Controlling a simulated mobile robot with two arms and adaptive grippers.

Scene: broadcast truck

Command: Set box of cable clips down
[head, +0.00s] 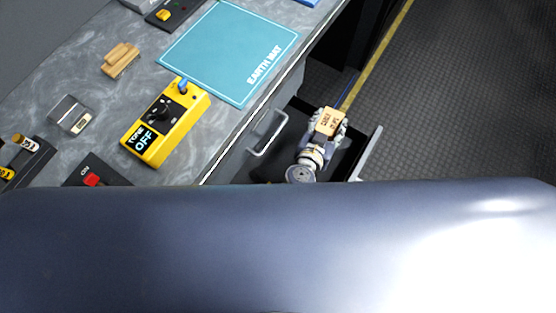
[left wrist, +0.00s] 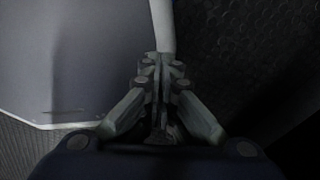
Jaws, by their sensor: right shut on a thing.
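The box of cable clips (head: 326,122) is a small tan carton with dark print in the head view. My right gripper (head: 325,128) is shut on it and holds it off the right side of the bench, above or inside a dark open space beside the cabinet. I cannot tell whether the box touches anything below. The large curved surface in front hides the lower part of the head view. My left gripper (left wrist: 160,62) shows only in the left wrist view, its fingers together with nothing seen between them.
The grey bench (head: 60,85) bears a teal earth mat (head: 225,50), a yellow tone unit (head: 165,122) reading OFF, a wooden block (head: 120,60) and a red-button panel (head: 92,180). A cabinet handle (head: 268,135) and pale panel edge (head: 368,150) flank the held box. Dark floor (head: 460,90) lies right.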

